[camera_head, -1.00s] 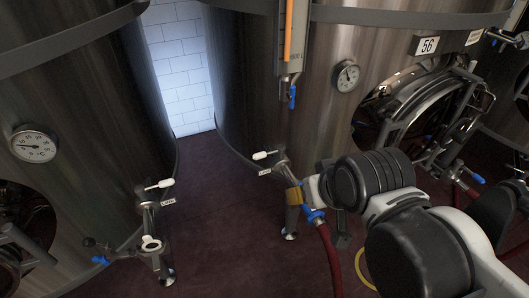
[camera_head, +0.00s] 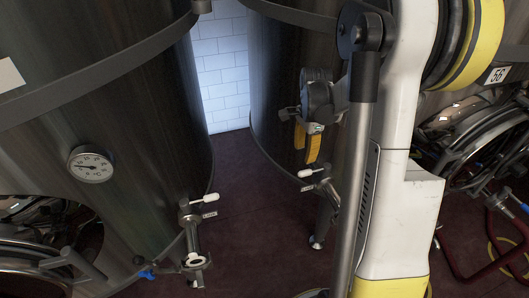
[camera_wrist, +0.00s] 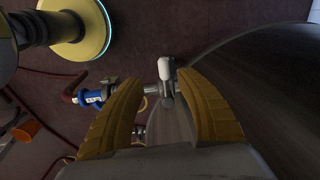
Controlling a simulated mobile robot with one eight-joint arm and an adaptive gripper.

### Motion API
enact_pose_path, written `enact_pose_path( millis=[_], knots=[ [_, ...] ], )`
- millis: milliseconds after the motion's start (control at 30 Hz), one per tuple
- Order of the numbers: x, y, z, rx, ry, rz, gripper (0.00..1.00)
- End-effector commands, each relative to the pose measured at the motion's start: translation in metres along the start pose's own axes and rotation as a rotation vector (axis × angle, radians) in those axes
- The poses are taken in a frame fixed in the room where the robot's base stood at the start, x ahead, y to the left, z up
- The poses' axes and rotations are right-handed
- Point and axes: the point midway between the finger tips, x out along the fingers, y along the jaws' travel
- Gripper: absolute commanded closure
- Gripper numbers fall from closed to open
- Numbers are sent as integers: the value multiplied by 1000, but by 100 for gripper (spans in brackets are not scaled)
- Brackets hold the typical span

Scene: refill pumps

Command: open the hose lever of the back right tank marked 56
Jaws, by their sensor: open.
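The tank marked 56 (camera_head: 497,75) stands at the back right of the head view, mostly behind my arm. Its outlet valve (camera_head: 325,188) carries a white lever (camera_head: 312,172) low on the tank's front left. My gripper (camera_head: 306,152) hangs just above this lever with its yellow fingers pointing down. In the wrist view my gripper (camera_wrist: 160,80) is open and empty, and the white lever (camera_wrist: 165,70) shows beyond and between the fingertips, apart from them. A blue hose fitting (camera_wrist: 92,97) joins the valve on the left. My arm hides this fitting in the head view.
A left tank (camera_head: 110,100) with a dial gauge (camera_head: 90,165) stands close by, with its own white-levered valve (camera_head: 203,200). Red hose (camera_head: 450,268) lies at right. Dark floor (camera_head: 250,250) between the tanks is free.

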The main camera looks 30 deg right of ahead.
Motion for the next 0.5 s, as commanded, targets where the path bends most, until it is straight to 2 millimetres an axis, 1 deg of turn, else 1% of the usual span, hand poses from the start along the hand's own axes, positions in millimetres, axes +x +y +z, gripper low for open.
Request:
enact_pose_path(
  millis=[33,100,167,267,500],
  knots=[
    [6,-1,-6,34,-4,11,57],
    [12,-1,-12,65,-7,21,57],
    [17,0,-13,77,-8,25,57],
    [29,0,-13,79,-8,26,57],
    [78,1,-12,76,-8,25,57]
  ],
)
